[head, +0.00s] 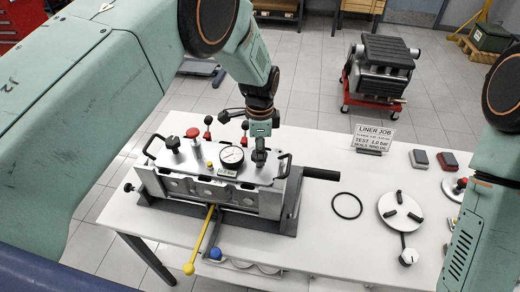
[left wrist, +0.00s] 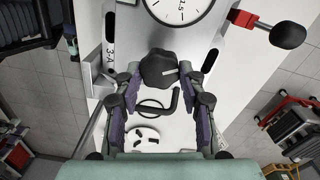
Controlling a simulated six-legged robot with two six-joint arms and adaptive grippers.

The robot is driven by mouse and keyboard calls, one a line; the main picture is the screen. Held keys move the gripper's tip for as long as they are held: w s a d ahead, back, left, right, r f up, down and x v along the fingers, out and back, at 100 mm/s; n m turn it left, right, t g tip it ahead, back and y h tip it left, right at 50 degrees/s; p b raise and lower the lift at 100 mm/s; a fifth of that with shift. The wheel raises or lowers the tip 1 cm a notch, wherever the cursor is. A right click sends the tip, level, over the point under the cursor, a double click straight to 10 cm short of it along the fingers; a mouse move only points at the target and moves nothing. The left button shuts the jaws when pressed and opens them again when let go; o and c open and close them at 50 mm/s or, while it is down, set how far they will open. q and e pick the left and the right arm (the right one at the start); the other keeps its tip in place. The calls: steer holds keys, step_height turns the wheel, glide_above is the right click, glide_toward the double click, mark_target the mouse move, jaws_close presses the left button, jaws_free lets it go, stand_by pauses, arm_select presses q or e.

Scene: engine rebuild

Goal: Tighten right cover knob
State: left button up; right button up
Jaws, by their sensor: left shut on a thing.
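The cover (head: 205,168) is a silvery plate on top of the engine block (head: 215,192), with a pressure gauge (head: 231,156) near its middle. My left gripper (head: 259,147) points down at the right end of the cover, just right of the gauge. In the left wrist view, its two fingers close around the dark lobed right cover knob (left wrist: 158,70), which has a white mark on its top. In the head view the gripper largely hides this knob. The left cover knob (head: 173,143) is black and stands free at the other end. My right gripper is outside both views.
A yellow-handled lever (head: 198,243) sticks out in front of the block. A black handle (head: 321,174) extends right. Black ring (head: 347,205), round plate (head: 400,210) and sign (head: 374,137) occupy the white table's right side.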

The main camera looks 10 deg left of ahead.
arm_select(q)
steer(key=m, duration=0.5)
steer(key=shift+m, duration=0.3)
stand_by(0.5)
steer(key=o, duration=1.1)
steer(key=shift+o, duration=0.2)
step_height(320, 180, up, 12)
